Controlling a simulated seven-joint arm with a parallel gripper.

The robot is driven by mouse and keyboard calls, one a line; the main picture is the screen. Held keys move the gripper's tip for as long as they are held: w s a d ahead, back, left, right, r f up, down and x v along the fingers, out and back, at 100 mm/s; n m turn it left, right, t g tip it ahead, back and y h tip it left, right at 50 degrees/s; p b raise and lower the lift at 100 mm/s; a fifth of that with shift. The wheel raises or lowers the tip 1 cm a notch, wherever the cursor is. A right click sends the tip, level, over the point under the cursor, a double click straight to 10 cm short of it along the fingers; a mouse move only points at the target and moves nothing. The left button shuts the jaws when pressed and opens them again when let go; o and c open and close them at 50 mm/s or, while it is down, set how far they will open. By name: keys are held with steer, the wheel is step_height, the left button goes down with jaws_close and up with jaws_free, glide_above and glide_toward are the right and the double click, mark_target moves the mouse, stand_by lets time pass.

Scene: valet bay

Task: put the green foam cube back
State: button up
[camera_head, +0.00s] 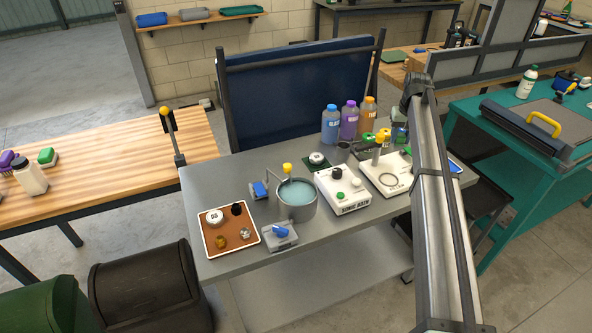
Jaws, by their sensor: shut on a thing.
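I cannot surely pick out the green foam cube. Small green items show in the head view: a green-topped piece (367,138) behind the white instruments and a green knob-like piece (340,196) on the white sonic bath unit (348,209). None is clearly a foam cube. My arm crosses the right end of the grey bench (230,180). Its gripper end is not in sight and seems hidden behind my own arm, so what it holds does not show.
A pot of bluish liquid (297,205) stands mid-bench. A brown tray (222,249) holds several small parts at the front left. Blue, purple and orange bottles (331,125) line the back. A wooden bench (110,175) is left and a teal bench (500,135) right.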

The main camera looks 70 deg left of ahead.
steer(key=s+a+n, duration=0.2)
steer(key=s+a, duration=0.8)
steer(key=s, duration=0.2)
steer(key=n, duration=0.4)
glide_above(294, 169)
steer(key=shift+g, duration=0.3)
steer(key=shift+d+f, duration=0.15)
steer(key=shift+f, duration=4.9)
steer(key=shift+f, duration=0.15)
steer(key=o, duration=0.9)
steer(key=shift+o, duration=0.2)
step_height(294, 169, up, 12)
steer(key=d, duration=0.1)
steer(key=shift+d, duration=0.25)
